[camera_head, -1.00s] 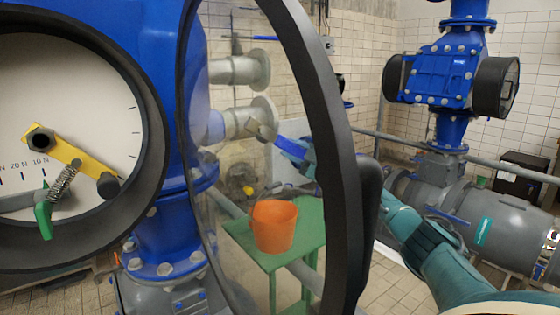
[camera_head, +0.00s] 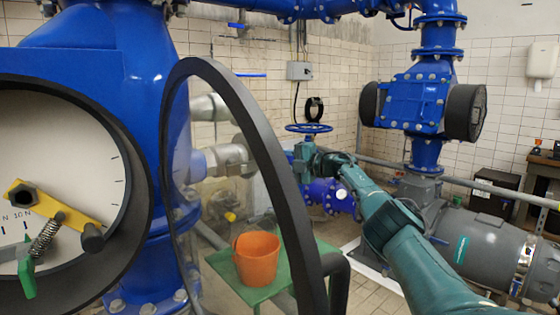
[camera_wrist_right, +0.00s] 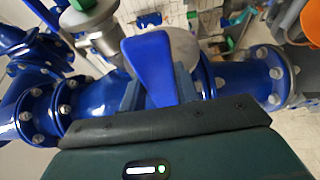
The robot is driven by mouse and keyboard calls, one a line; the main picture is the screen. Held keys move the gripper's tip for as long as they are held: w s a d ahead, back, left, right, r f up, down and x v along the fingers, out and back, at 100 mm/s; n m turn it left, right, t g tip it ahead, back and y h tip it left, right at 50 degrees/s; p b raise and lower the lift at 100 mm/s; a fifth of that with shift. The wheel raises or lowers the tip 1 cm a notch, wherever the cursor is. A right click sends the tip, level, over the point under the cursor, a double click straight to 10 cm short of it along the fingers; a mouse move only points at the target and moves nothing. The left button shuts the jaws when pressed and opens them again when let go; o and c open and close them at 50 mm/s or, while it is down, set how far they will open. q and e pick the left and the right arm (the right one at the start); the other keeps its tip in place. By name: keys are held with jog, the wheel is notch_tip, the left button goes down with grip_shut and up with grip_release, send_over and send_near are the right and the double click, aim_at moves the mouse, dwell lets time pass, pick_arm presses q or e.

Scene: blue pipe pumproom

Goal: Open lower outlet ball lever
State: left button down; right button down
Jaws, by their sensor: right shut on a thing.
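The blue ball lever (camera_wrist_right: 150,62) stands between the fingers of my right gripper (camera_wrist_right: 158,90) in the right wrist view, and the fingers are shut on it. Behind it is a round grey metal valve part. In the head view my right arm reaches in from the lower right, and its gripper (camera_head: 300,157) is at a small blue piece of the lever beside the grey outlet valve (camera_head: 230,160). The open gauge cover's black rim and glass partly overlap that valve, so its joint with the lever is unclear. My left gripper is not in view.
The black gauge cover rim (camera_head: 262,125) stands left of my right arm. An orange bucket (camera_head: 257,260) sits on a green table (camera_head: 225,272) below. A blue handwheel (camera_head: 309,128) is just above the gripper. A grey pump (camera_head: 490,255) is at right.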

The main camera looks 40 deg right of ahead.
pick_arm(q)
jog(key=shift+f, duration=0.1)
pick_arm(e)
jog(key=shift+r, duration=0.5)
jog(key=c, duration=1)
grip_release()
jog(key=shift+f, duration=0.1)
jog(key=shift+c, duration=0.2)
jog(key=shift+f, duration=0.15)
pick_arm(q)
jog(key=b, duration=0.2)
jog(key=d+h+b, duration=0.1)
jog(key=b, duration=0.2)
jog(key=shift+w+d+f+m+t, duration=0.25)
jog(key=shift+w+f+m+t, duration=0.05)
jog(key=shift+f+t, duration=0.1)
pick_arm(e)
jog(key=v, duration=1.3)
